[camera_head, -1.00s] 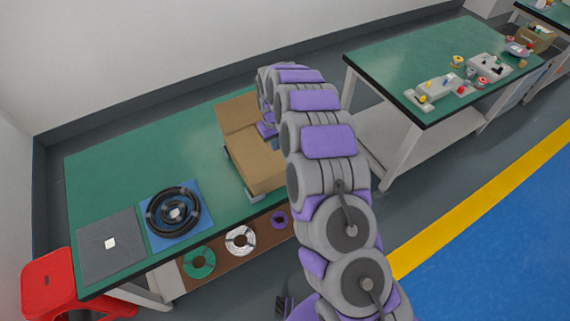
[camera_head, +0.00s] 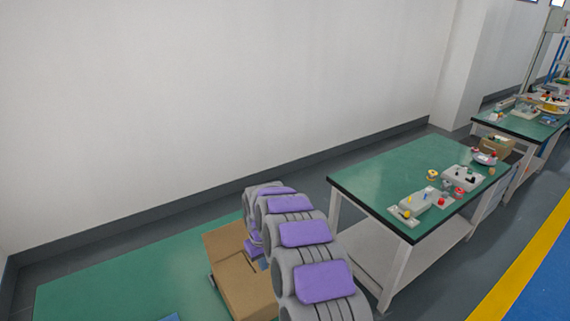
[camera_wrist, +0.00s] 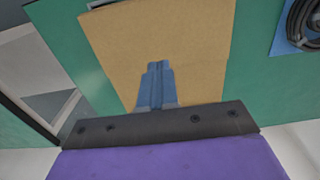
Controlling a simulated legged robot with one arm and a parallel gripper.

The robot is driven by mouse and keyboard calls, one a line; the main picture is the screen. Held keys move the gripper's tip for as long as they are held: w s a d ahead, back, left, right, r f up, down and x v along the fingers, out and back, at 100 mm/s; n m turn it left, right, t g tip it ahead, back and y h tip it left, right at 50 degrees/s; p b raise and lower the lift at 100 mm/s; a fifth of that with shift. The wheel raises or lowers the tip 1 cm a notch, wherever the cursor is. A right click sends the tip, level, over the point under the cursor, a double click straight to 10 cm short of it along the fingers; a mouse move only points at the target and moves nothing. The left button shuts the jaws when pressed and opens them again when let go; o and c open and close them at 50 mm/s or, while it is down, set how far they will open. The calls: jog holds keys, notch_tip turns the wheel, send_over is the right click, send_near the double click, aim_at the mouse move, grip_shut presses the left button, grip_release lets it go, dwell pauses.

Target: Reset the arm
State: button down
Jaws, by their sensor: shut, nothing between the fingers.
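My arm, grey with purple pads, rises at the bottom centre of the head view and bends over a cardboard box on the near green table. In the wrist view my gripper (camera_wrist: 158,68) is shut and empty, its blue-grey fingers together. It points over the tan cardboard surface of the box (camera_wrist: 190,40). The cardboard box (camera_head: 240,280) also shows in the head view, partly hidden behind my arm. The fingers are hidden in the head view. I cannot tell how far they are from the cardboard.
The near green table (camera_head: 110,275) has bare surface left of the box. A black cable coil (camera_wrist: 303,22) lies on a blue mat at the wrist view's upper right. A second green table (camera_head: 370,180) stands to the right with several small parts. A white wall (camera_head: 200,90) is behind.

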jog(key=s+d+r+m+g, duration=0.1)
jog(key=s+d+r, duration=0.6)
jog(key=s+r, duration=0.25)
jog(key=s+d+r+m, duration=0.2)
jog(key=s+d+r, duration=0.4)
jog(key=s+r, duration=0.35)
jog(key=s+d+m, duration=0.2)
jog(key=s+d, duration=0.2)
jog(key=s, duration=0.9)
jog(key=s+d+m, duration=0.1)
jog(key=s+d, duration=0.4)
jog(key=s, duration=0.7)
jog(key=shift+s+d+r+m+g+b, duration=0.25)
jog(key=shift+s+m+g+b, duration=0.05)
jog(key=shift+s+m+g, duration=0.1)
jog(key=shift+w, duration=0.1)
